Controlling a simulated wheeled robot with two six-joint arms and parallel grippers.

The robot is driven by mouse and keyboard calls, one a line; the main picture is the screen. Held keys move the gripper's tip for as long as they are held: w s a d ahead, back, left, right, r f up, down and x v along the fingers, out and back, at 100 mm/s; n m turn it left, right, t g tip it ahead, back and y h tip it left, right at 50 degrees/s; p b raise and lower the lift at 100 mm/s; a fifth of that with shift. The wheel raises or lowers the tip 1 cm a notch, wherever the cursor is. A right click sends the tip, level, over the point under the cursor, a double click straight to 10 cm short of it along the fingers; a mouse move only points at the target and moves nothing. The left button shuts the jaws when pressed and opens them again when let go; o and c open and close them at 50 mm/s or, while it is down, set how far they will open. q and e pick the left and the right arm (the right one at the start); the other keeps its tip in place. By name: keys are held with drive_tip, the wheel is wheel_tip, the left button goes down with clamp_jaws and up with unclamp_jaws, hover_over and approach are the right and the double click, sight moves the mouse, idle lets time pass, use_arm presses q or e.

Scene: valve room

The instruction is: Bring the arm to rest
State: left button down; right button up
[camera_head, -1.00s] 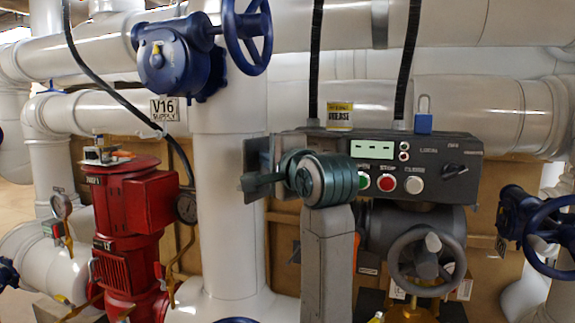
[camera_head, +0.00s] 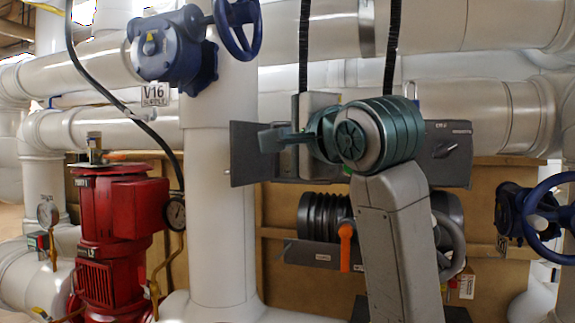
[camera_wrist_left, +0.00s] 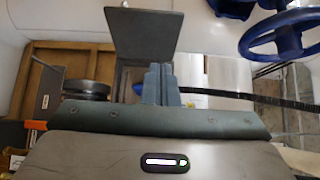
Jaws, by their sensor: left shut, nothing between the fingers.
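My left arm rises from the bottom of the head view, right of centre, with a grey link and a green ribbed joint. My left gripper (camera_head: 268,140) points left from that joint, in front of a dark square plate (camera_head: 240,165). In the left wrist view, the gripper's blue-grey fingers (camera_wrist_left: 160,80) are together and empty. The plate (camera_wrist_left: 145,30) stands beyond them there; I cannot tell whether they touch it. The arm hides most of the dark control box (camera_head: 450,155), including its buttons. My right gripper is not in view.
A thick white vertical pipe (camera_head: 215,230) stands left of the plate, with a blue valve (camera_head: 170,50) above. A red pump (camera_head: 120,225) is at the left, a blue handwheel (camera_head: 545,220) at the right. An orange-handled lever (camera_head: 346,245) is close beside my arm link.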

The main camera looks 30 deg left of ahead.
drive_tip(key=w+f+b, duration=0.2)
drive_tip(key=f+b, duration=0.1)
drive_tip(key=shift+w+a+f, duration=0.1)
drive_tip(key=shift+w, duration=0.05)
